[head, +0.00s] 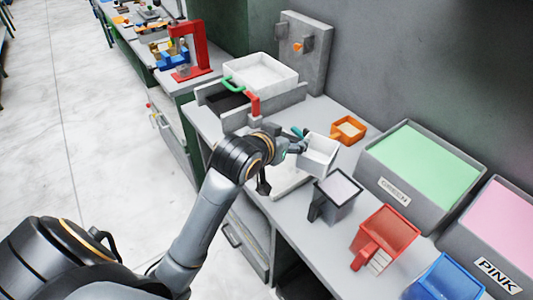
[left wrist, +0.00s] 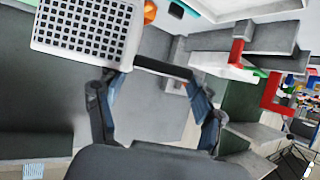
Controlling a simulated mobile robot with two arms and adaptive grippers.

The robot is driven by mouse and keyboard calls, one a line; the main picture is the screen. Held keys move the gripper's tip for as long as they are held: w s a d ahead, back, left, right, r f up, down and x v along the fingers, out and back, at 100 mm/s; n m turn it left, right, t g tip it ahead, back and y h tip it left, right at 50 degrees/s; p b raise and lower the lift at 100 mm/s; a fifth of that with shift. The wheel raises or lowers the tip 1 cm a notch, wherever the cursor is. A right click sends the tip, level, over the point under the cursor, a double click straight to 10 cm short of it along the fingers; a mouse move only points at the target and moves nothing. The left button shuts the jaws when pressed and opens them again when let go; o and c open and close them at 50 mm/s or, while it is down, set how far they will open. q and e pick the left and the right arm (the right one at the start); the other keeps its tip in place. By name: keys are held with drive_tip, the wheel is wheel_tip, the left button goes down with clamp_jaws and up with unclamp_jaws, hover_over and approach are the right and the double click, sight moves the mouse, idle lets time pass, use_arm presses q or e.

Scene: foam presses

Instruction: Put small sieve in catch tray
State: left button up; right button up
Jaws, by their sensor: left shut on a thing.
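The small sieve (head: 318,155) is a white square box; its gridded bottom (left wrist: 88,32) shows in the left wrist view. My left gripper (head: 293,142) is shut on its dark handle (left wrist: 163,68) and holds it over the bench. A low white tray (head: 288,182) lies on the bench below and left of the sieve, partly hidden by my arm; it may be the catch tray. Another white tray (head: 262,74), larger, sits on the grey press at the back. I cannot tell for certain which is the catch tray. My right gripper is out of view.
A small orange box (head: 347,130), a grey scoop (head: 338,190), a red scoop (head: 385,236) and a blue container (head: 445,278) stand close to the sieve's right. Large green (head: 425,172) and pink (head: 500,225) bins line the wall. The press has red and green handles.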

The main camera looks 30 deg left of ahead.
use_arm(q)
drive_tip(key=w+a+f+p, duration=0.1)
drive_tip(key=w+a+f, duration=0.1)
drive_tip(key=w+f, duration=0.1)
drive_tip(key=w+a+f+p, duration=0.1)
drive_tip(key=w+a+f, duration=0.2)
drive_tip(key=w+f, duration=0.1)
drive_tip(key=w+a+f+p, duration=0.1)
drive_tip(key=w+a+f, duration=0.2)
drive_tip(key=f, duration=0.3)
drive_tip(key=shift+w+a, duration=0.1)
drive_tip(key=shift+w, duration=0.05)
drive_tip(key=shift+f, duration=0.1)
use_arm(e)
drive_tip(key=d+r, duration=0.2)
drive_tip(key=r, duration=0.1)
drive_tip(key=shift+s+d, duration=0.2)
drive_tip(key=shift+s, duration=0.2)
use_arm(q)
drive_tip(key=shift+f, duration=0.1)
drive_tip(key=shift+f, duration=0.15)
drive_tip(key=o, duration=1.2)
